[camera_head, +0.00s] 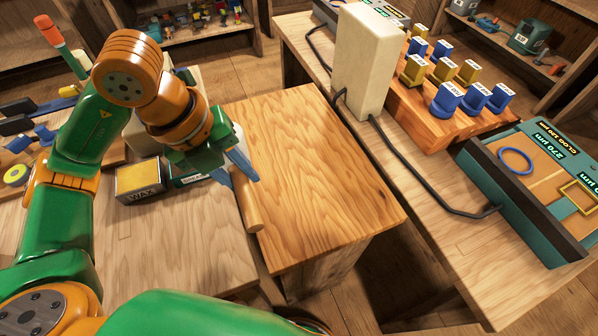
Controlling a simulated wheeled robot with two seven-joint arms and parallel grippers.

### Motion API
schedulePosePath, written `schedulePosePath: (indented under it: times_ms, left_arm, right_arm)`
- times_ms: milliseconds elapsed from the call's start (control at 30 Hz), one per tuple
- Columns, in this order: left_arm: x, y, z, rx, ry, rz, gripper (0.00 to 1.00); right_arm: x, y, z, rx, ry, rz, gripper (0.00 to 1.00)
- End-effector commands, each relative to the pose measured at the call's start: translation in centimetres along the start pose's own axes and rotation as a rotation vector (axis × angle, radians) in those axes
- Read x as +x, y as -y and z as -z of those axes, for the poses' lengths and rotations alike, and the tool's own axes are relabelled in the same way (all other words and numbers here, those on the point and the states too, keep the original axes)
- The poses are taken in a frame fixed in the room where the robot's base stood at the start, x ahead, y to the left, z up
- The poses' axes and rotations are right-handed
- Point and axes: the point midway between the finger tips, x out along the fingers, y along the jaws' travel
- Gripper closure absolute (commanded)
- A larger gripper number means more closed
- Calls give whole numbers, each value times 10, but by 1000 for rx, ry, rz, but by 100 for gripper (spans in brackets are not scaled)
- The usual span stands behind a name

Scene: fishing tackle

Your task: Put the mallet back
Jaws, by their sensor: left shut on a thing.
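My left gripper (243,178) has blue fingers and is shut on a light wooden rod, which looks like the mallet's handle (249,207). The handle hangs tilted from the fingers, its lower end near the left edge of the wooden block table (310,170). Whether it touches the table, I cannot tell. The mallet's head is not clearly visible; my gripper and wrist cover that side. My right gripper is not in view.
A yellow WAX box (139,182) and a dark green box (187,176) stand beside my left wrist. The wooden block table's top is clear. On the right bench are a cream block (366,62), a rack (440,122) of blue and yellow pieces, a black cable and a teal case (540,170).

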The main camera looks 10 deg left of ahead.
Motion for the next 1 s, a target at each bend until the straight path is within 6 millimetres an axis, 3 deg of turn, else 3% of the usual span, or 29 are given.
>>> schedulePosePath:
  times_ms: [133,200,300,467,533,633,967,1000]
  left_arm:
    - [31,39,-17,3,-9,-2,100]
    - [56,44,-23,1,-9,-5,100]
    - [79,53,-31,1,-5,-3,100]
    - [102,62,-38,2,-4,-2,100]
    - [118,56,-38,1,-4,-3,100]
    - [129,52,-39,2,-1,0,100]
    - [133,51,-40,3,0,1,100]
    - [132,51,-39,3,0,0,62]
  right_arm:
    - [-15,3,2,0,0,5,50]
    - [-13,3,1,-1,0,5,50]
    - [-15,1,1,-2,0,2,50]
    - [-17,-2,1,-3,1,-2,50]
    - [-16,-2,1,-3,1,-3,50]
    - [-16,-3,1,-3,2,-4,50]
    - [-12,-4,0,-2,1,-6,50]
    - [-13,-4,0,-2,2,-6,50]
